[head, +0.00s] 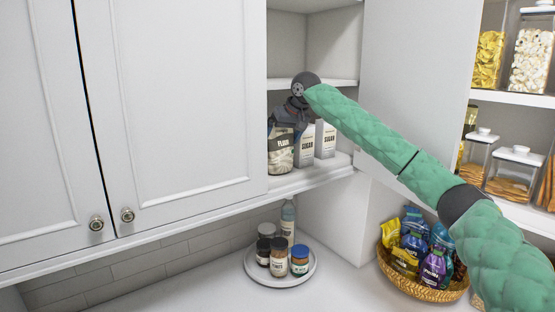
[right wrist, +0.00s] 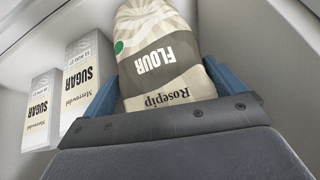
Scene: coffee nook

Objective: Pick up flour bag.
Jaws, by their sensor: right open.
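The flour bag (head: 280,158) stands on the lower shelf of the open wall cabinet, at the left of the opening. My right gripper (head: 283,126) reaches into the cabinet at the top of the bag. In the right wrist view, the bag (right wrist: 155,50) lies between the two blue fingers of the gripper (right wrist: 160,88), one finger on each side. The jaws are open; small gaps to the bag are hard to judge. My left gripper is not in view.
Two sugar boxes (head: 305,149) (head: 325,140) stand right beside the bag on the shelf (head: 315,177). A closed cabinet door (head: 180,100) is at left. Below are a tray of jars (head: 250,265) and a basket (head: 425,288) of bags.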

